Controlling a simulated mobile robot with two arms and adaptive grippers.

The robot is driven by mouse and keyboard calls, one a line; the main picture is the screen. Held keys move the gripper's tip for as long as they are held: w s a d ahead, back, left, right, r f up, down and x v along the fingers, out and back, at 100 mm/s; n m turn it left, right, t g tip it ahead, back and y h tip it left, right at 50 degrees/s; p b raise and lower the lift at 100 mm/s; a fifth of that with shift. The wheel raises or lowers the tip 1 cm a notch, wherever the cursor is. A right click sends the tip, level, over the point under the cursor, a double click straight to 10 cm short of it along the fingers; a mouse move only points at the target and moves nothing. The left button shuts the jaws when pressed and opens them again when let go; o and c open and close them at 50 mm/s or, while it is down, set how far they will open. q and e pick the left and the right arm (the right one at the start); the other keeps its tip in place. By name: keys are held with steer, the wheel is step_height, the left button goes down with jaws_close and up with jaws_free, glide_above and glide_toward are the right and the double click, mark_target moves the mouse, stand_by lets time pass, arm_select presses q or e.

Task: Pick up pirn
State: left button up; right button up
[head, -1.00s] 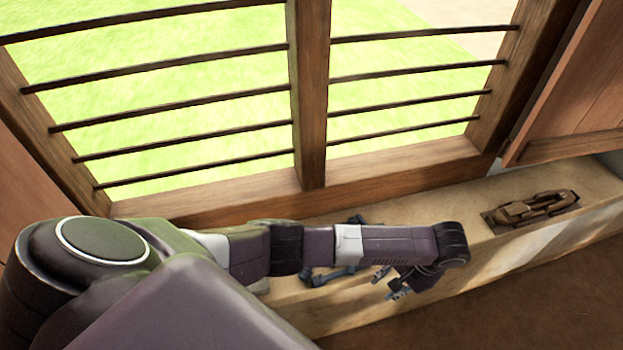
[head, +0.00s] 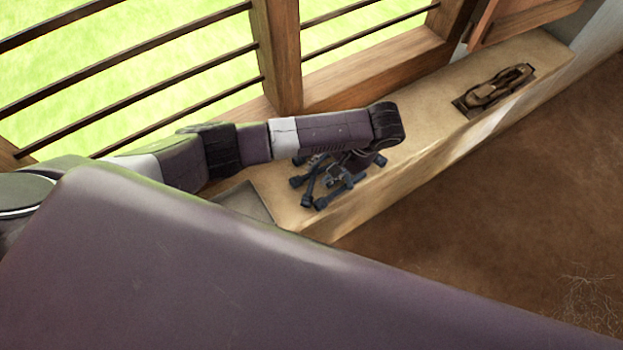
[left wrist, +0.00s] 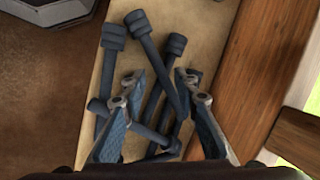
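Several dark blue-grey pirns (head: 312,190) lie crossed in a loose pile on the pale ledge (head: 425,140) under the window. In the left wrist view the pile of pirns (left wrist: 160,80) shows their thick ends and thin shafts. My left gripper (head: 338,177) is over the pile and partly hidden by its own arm. In the left wrist view my left gripper (left wrist: 158,82) is open, its two fingers apart with pirn shafts visible between and below them. I cannot tell whether a finger touches a pirn. My right gripper is not in view.
A wooden shuttle-like piece (head: 497,88) lies in a dark tray farther right on the ledge. A flat grey panel (head: 245,203) is at the ledge's near end. The barred window's wooden frame (head: 278,55) stands behind. Brown floor (head: 480,210) lies open in front.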

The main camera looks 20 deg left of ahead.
mark_target(314, 176)
arm_select(q)
steer(key=x, duration=0.2)
steer(key=shift+a+f, duration=0.15)
steer(key=shift+a, duration=0.1)
steer(key=shift+d, duration=0.1)
steer(key=c, duration=0.7)
steer(key=shift+s, duration=0.1)
jaws_close()
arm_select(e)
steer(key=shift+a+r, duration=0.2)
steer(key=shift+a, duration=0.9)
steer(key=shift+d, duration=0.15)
